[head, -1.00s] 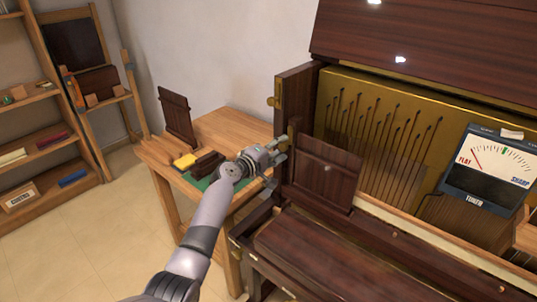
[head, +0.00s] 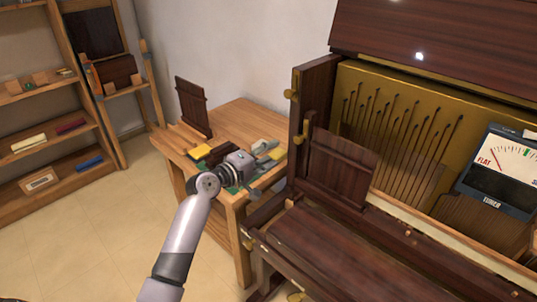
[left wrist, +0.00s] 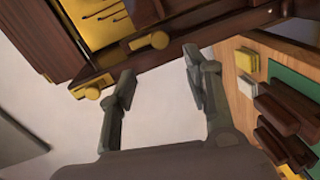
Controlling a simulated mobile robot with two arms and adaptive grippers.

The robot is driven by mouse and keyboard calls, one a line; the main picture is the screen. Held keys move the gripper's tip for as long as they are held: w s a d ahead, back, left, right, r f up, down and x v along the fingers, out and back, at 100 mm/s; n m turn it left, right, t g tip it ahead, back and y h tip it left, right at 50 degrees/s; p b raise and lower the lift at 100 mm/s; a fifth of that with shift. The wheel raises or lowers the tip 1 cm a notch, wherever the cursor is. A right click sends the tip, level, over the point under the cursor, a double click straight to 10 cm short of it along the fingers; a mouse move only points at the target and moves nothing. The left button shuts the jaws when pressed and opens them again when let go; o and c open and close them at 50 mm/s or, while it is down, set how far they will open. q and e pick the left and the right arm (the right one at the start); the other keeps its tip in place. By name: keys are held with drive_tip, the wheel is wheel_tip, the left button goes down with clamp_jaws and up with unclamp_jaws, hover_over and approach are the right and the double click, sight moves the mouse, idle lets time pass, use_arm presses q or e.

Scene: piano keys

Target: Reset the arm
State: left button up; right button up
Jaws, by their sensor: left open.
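My left gripper (head: 270,155) is over the right part of the small wooden table (head: 240,122) in the head view, beside the piano's left end. In the left wrist view its two fingers (left wrist: 160,85) stand apart with nothing between them. Brass knobs (left wrist: 150,41) of the piano show beyond the fingertips there. The open piano (head: 310,120) has its dark panel (head: 340,168) standing at the left front. My right gripper is in neither view.
On the table are a yellow block (head: 200,152), dark wooden pieces (head: 222,155) and a green mat, partly hidden by my gripper. A dark panel (head: 191,107) stands at its back. A tuner (head: 503,170) is on the piano. Shelves (head: 45,110) stand left. Floor between is clear.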

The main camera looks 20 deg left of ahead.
use_arm(q)
drive_tip(key=shift+f, duration=0.1)
drive_tip(key=s+d+f+m+g, duration=0.3)
drive_tip(key=s+d+f+m, duration=0.1)
drive_tip(key=s+f, duration=0.35)
drive_tip(key=s+d+f+m+g, duration=0.3)
drive_tip(key=s+d+f+m, duration=0.1)
drive_tip(key=s+f, duration=0.4)
drive_tip(key=s+a+f+m+g+y, duration=0.1)
drive_tip(key=s+f+m+g+y, duration=0.15)
drive_tip(key=s, duration=0.95)
drive_tip(key=s+f+m+g+y, duration=0.1)
drive_tip(key=s+m+g+y, duration=0.25)
drive_tip(key=s, duration=0.85)
drive_tip(key=s+f+g, duration=0.1)
drive_tip(key=s+f, duration=0.2)
drive_tip(key=f, duration=2.4)
drive_tip(key=s+a+f, duration=0.1)
drive_tip(key=s+f, duration=0.6)
drive_tip(key=s, duration=0.1)
drive_tip(key=s+a+f+g, duration=0.1)
drive_tip(key=s+a+f, duration=0.1)
drive_tip(key=s+f, duration=0.6)
drive_tip(key=shift+s+a+m+g, duration=0.2)
drive_tip(key=shift+a+m+g, duration=0.1)
drive_tip(key=shift+m, duration=0.1)
